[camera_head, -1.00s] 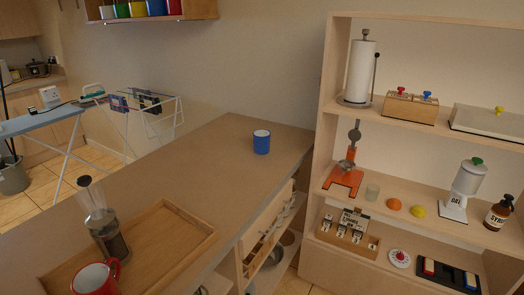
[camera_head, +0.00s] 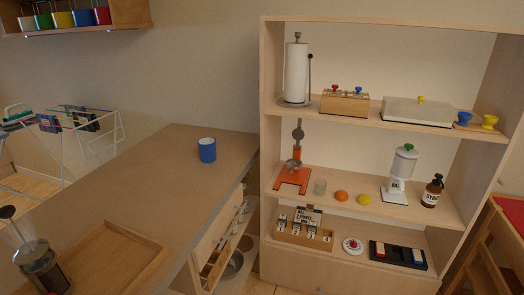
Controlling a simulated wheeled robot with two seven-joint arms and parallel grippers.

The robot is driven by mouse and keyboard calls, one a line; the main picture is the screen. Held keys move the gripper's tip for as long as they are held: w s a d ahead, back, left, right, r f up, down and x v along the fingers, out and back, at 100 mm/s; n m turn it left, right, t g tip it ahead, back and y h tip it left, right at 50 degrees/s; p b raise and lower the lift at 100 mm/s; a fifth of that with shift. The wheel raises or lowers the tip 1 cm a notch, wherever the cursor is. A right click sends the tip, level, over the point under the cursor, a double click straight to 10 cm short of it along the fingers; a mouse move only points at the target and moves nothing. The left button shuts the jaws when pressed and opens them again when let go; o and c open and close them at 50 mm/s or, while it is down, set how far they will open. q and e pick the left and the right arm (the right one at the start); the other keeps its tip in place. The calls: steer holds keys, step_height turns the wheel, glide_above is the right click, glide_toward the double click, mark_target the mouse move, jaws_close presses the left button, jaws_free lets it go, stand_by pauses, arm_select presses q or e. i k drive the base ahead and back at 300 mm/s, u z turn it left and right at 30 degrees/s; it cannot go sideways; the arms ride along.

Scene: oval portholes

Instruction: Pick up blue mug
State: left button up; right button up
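The blue mug (camera_head: 207,150) stands upright on the far end of the wooden counter (camera_head: 150,170), near the wall and left of the shelf unit. Its inside looks pale. No handle shows clearly from here. Nothing touches it. Neither of my grippers is in view.
A wooden tray (camera_head: 146,246) lies on the near part of the counter, with a French press (camera_head: 40,262) at its left. An open shelf unit (camera_head: 270,90) with several items stands to the right. The counter around the mug is clear. A drying rack (camera_head: 75,130) stands behind left.

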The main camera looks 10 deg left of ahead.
mark_target(207, 146)
steer(key=z, duration=0.65)
steer(key=i, duration=2)
steer(key=u, duration=3.2)
